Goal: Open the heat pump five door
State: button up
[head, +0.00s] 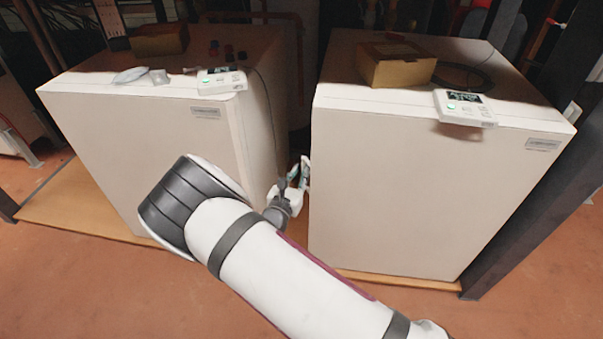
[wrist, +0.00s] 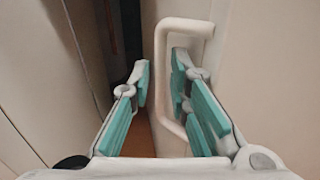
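Two white heat pump cabinets stand side by side, a left one (head: 105,135) and a right one (head: 410,185). Their name labels are too small to read, so I cannot tell which is heat pump five. My gripper (head: 293,188) is at the gap between them, by the right cabinet's left edge. In the wrist view a white bracket-shaped handle (wrist: 183,26) stands out from the panel on the right. My gripper (wrist: 161,82) is open, with its teal-padded fingers on either side of the handle's upright bar. The right finger is inside the handle's loop.
Control units with green lights lie on the front edges of both cabinet tops, one left (head: 222,81) and one right (head: 464,108). A cardboard box (head: 396,65) sits on the right cabinet. The gap between cabinets is narrow. Reddish floor (head: 90,285) in front is clear.

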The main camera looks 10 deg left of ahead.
jog(key=shift+w+d, duration=0.15)
jog(key=shift+w, duration=0.55)
grip_shut()
